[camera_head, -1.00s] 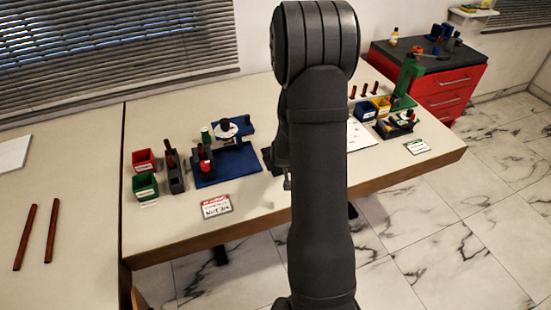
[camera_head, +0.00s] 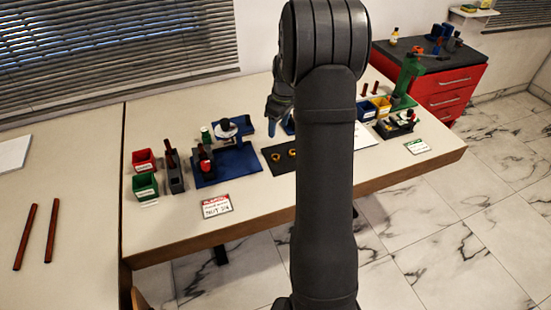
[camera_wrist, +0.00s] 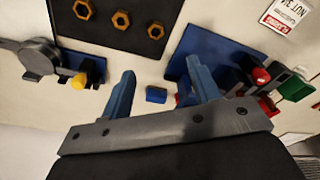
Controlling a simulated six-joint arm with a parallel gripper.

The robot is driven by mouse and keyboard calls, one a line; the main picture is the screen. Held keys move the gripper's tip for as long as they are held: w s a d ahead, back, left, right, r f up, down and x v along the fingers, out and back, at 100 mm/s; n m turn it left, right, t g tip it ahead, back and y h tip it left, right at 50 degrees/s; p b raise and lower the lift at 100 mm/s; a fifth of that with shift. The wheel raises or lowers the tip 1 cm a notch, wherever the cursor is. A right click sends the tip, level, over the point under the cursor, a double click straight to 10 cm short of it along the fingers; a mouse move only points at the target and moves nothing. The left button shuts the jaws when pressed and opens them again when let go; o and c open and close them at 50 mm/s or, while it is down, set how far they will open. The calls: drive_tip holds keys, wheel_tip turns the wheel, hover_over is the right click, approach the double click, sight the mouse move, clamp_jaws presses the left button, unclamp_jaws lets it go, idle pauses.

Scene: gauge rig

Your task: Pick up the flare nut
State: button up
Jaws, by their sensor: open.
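Three brass hex nuts, at the left (camera_wrist: 82,9), middle (camera_wrist: 121,20) and right (camera_wrist: 155,30), sit in a row on a dark mat (camera_wrist: 104,33) at the top of the wrist view. Which is the flare nut I cannot tell. In the head view two brass nuts (camera_head: 276,157) (camera_head: 292,153) show on the dark mat (camera_head: 280,168); my arm hides part of it. My gripper (camera_wrist: 160,68) is open and empty, its blue-grey fingers apart, with the nuts beyond its tips. In the head view it hangs behind the mat (camera_head: 273,124), partly hidden by my arm.
A blue fixture (camera_head: 228,167) with a dark holder stands left of the mat. Red (camera_head: 143,160) and green (camera_head: 145,186) bins are farther left. A label card (camera_head: 217,206) lies in front. Yellow bin (camera_head: 381,105) and green stand (camera_head: 408,75) are at right.

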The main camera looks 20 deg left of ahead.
hover_over(276, 153)
drive_tip(key=s+d, duration=0.1)
drive_tip(key=s, duration=0.2)
drive_tip(key=f, duration=0.9)
drive_tip(key=shift+w+f, duration=0.25)
drive_tip(key=shift+f, duration=0.15)
drive_tip(key=shift+w+a+f, duration=0.1)
drive_tip(key=shift+w+f, duration=0.1)
drive_tip(key=shift+f, duration=1.1)
drive_tip(key=shift+w+f, duration=0.2)
drive_tip(key=shift+f, duration=1.05)
drive_tip(key=c, duration=1.1)
